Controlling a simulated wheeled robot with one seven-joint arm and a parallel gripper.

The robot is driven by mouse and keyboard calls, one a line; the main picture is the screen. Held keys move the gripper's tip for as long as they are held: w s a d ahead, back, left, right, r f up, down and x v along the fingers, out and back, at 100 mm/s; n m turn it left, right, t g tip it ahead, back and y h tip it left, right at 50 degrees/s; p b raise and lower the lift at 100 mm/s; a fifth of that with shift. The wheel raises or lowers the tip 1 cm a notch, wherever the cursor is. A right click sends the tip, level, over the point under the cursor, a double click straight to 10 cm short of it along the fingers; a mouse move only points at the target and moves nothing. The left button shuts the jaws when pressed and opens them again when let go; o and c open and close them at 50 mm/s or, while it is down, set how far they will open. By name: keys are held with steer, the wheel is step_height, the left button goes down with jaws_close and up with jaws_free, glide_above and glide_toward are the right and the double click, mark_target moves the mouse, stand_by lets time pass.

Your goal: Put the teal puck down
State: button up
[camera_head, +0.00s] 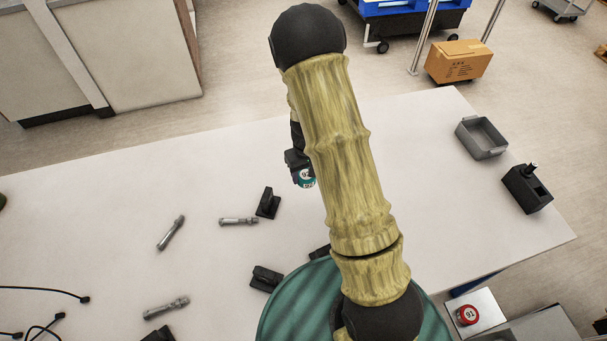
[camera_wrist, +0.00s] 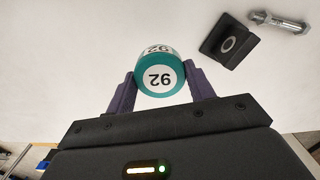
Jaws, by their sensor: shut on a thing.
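The teal puck (camera_wrist: 160,74) has white faces marked 92. My gripper (camera_wrist: 160,88) is shut on it, with one dark finger on each side, in the wrist view. In the head view the teal puck (camera_head: 307,178) shows at the end of my gripper (camera_head: 300,165), over the white table (camera_head: 150,215). Part of the gripper is hidden behind my arm. I cannot tell how high the puck is above the table.
A black block (camera_head: 268,203) and a metal bolt (camera_head: 239,221) lie left of the puck. More bolts and black blocks lie nearer. A grey tray (camera_head: 481,152) and a black holder (camera_head: 527,188) stand at the right.

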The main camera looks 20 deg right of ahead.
steer(key=shift+w+a+r+p, duration=0.1)
steer(key=shift+p, duration=0.3)
steer(key=m+p, duration=0.1)
steer(key=p, duration=0.3)
steer(key=shift+a+r, duration=0.1)
steer(key=shift+r, duration=0.1)
steer(key=shift+a+f+m+p, duration=0.15)
steer(key=shift+f+m+p, duration=0.15)
steer(key=shift+p, duration=0.75)
steer(key=shift+f, duration=0.25)
